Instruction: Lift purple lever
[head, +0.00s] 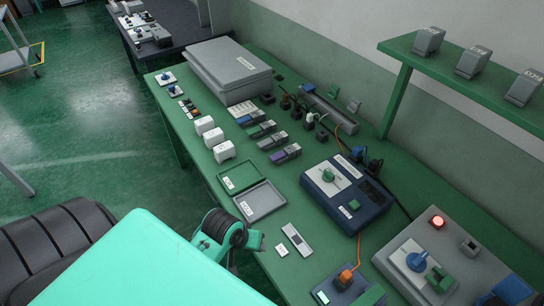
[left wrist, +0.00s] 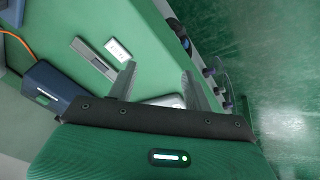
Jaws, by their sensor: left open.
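A row of small grey boxes with coloured front parts lies mid-table in the head view. The nearest has a purple part (head: 278,157), which I take for the purple lever; it lies low along the box (head: 293,150). Its exact tilt is too small to tell. My left gripper (left wrist: 158,78) is open and empty in the left wrist view, with its fingers apart near the table edge. It is well away from the purple part, which does not show in that view. In the head view my arm hides the left fingers. My right gripper is not in view.
White blocks (head: 224,151) stand left of the row. A green tray (head: 241,177) and a grey tray (head: 262,202) lie nearer me. A dark blue box (head: 349,208) with a green knob is to the right. Cables run behind the boxes. A shelf (head: 455,78) overhangs the back right.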

